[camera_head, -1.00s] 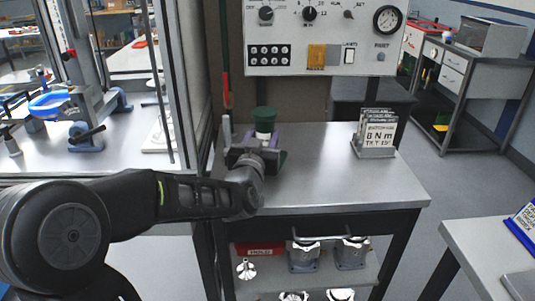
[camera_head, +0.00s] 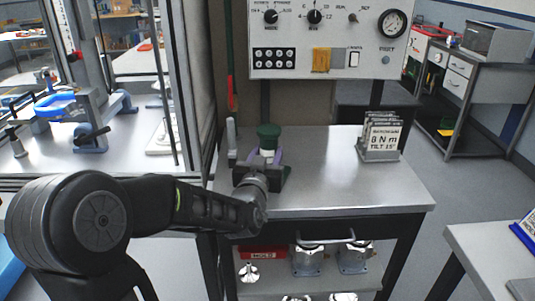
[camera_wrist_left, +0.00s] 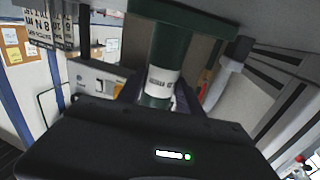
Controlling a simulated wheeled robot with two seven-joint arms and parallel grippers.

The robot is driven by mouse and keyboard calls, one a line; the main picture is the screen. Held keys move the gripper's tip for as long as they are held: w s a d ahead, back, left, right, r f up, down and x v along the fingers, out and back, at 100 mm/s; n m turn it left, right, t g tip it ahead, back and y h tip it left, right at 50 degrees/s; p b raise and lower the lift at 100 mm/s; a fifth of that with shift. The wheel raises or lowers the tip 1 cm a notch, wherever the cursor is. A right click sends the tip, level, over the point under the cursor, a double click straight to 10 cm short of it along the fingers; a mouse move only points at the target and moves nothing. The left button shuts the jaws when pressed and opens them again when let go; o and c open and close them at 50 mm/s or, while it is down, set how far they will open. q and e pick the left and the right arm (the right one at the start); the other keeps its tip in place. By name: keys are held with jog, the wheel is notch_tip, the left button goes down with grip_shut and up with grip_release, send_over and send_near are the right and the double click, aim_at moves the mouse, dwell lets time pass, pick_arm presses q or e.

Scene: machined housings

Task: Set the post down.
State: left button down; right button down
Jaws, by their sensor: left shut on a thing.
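The post is a green cylinder with a white band and a dark green cap (camera_head: 268,131). It stands upright over the left part of the grey metal bench (camera_head: 330,180). My left gripper (camera_head: 266,157) is shut around the post below its cap, with a purple finger on each side. In the left wrist view the scene appears upside down; the post (camera_wrist_left: 168,50) runs between the fingers to a wide green base (camera_wrist_left: 182,12) close to the bench. I cannot tell whether the base touches the bench. My right gripper is not in view.
A sign holder reading 8 Nm (camera_head: 380,140) stands at the bench's back right. A grey upright piece (camera_head: 231,135) is at the back left, close to the post. A control panel (camera_head: 325,45) hangs behind. The bench between post and sign is clear. Metal housings (camera_head: 307,260) sit on the shelf below.

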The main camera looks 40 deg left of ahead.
pick_arm(q)
jog(key=c, duration=1.2)
grip_release()
jog(key=shift+f, duration=0.1)
jog(key=o, duration=0.4)
jog(key=shift+o, duration=0.2)
